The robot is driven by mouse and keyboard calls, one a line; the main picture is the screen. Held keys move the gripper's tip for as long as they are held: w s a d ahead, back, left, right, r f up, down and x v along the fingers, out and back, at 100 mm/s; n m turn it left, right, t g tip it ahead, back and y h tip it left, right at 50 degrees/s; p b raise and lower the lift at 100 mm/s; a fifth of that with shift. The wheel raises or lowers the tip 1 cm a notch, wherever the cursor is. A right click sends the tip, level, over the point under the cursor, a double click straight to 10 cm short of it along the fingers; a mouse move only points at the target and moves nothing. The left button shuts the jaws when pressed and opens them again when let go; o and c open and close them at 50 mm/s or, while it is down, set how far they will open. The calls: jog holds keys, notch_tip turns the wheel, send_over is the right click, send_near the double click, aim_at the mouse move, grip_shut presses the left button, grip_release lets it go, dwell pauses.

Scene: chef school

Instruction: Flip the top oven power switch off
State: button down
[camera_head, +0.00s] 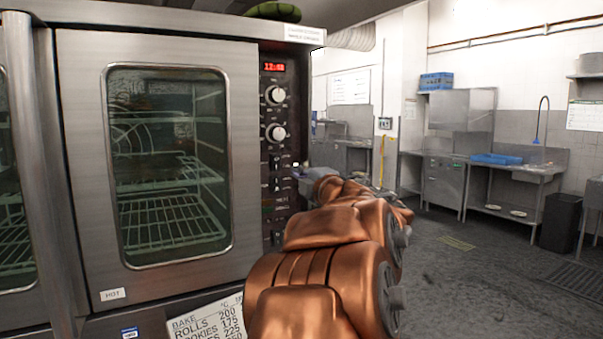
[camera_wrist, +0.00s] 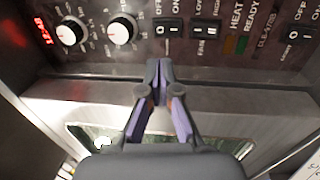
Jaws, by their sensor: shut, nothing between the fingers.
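The oven's dark control panel (camera_head: 276,130) runs down the right side of its front; it also shows in the wrist view (camera_wrist: 140,52). In the wrist view, a black rocker switch (camera_wrist: 168,29) sits just right of the two white knobs. A second rocker (camera_wrist: 206,30), marked FAN, is beside it. Which way the first rocker is tipped is not clear. My gripper (camera_wrist: 160,65) is shut and empty, its tips just short of the first rocker with no contact visible. In the head view, my copper arm hides the lower panel.
The oven's glass door (camera_head: 170,160) is closed, left of the panel. Another rocker (camera_wrist: 299,40), marked LIGHT, is further along the panel. A paper baking chart (camera_head: 208,318) hangs below the door. Open floor (camera_head: 470,270) lies to the right, before steel sinks.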

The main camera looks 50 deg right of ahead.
aim_at(277, 157)
jog(key=p+x, duration=0.2)
jog(key=x, duration=0.9)
jog(key=shift+d+r+p, duration=0.15)
jog(key=shift+r+p, duration=0.05)
jog(key=shift+p, duration=0.65)
